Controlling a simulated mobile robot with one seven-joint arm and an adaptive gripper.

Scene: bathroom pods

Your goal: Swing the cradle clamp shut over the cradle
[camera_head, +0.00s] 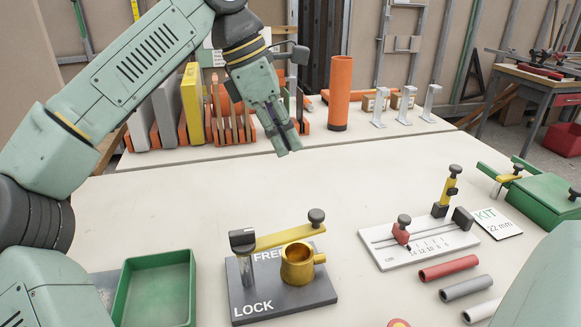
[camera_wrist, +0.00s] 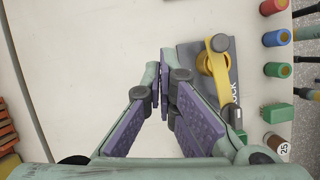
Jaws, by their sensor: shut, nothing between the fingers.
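The cradle clamp is a yellow bar (camera_head: 278,239) with a dark knob (camera_head: 316,217) at its free end and a grey pivot post at the left. It lies on the FREE side, behind the brass cup-like cradle (camera_head: 298,268) in the head view. Both stand on a dark grey base (camera_head: 262,300) marked FREE and LOCK. In the wrist view the bar (camera_wrist: 221,85) partly covers the cradle (camera_wrist: 205,63). My gripper (camera_head: 290,142) is shut and empty, above the table and apart from the clamp; its fingers (camera_wrist: 160,75) also show left of the base in the wrist view.
A green tray (camera_head: 157,290) stands left of the base. A white measuring rail (camera_head: 420,240) and several coloured rods (camera_head: 448,268) lie to the right. An orange cylinder (camera_head: 339,93) and racks stand at the back. The table's middle is clear.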

